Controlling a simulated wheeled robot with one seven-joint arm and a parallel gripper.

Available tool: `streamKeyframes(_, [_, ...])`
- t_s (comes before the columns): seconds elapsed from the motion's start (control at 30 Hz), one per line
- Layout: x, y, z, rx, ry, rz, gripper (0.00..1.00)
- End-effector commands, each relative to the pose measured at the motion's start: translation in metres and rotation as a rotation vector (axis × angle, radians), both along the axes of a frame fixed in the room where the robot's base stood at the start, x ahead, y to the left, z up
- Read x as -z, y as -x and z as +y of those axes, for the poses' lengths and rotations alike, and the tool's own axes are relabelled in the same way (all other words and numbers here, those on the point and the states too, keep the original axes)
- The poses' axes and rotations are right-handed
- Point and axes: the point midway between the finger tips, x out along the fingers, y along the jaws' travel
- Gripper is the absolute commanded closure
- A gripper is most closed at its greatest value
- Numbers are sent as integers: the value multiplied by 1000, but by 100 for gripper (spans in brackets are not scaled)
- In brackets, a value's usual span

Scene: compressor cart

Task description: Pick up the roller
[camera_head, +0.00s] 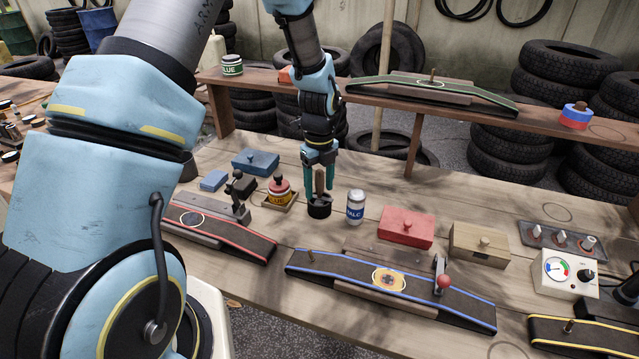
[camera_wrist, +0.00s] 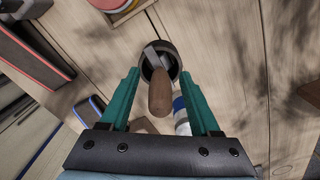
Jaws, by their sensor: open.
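The roller's brown wooden handle (camera_head: 319,181) sticks up from a black round cup (camera_head: 319,209) on the workbench. In the wrist view the handle (camera_wrist: 160,95) points toward the camera, with a grey metal part (camera_wrist: 152,57) behind it inside the cup (camera_wrist: 171,59). The roller's lower end is hidden in the cup. My gripper (camera_head: 319,187) is open, pointing down over the cup. Its two green fingers stand on either side of the handle, with a gap on each side in the wrist view (camera_wrist: 159,76).
A white and blue talc can (camera_head: 355,207) stands close right of the cup. A red box (camera_head: 406,227) and a blue-edged tyre strip (camera_head: 392,287) lie to the right and in front. A raised shelf (camera_head: 470,113) runs behind.

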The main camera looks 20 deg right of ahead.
Motion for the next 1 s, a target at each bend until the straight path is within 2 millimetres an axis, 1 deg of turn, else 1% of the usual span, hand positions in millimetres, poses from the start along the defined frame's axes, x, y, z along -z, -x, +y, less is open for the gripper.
streamKeyframes(0.1, [4,0,0,1,0,0,37])
streamKeyframes(0.3, [5,0,0,1,0,0,38])
streamKeyframes(0.83, [4,0,0,1,1,0,98])
streamKeyframes(0.87, [4,0,0,1,1,0,100])
streamKeyframes(1.0, [4,0,0,1,1,0,100])
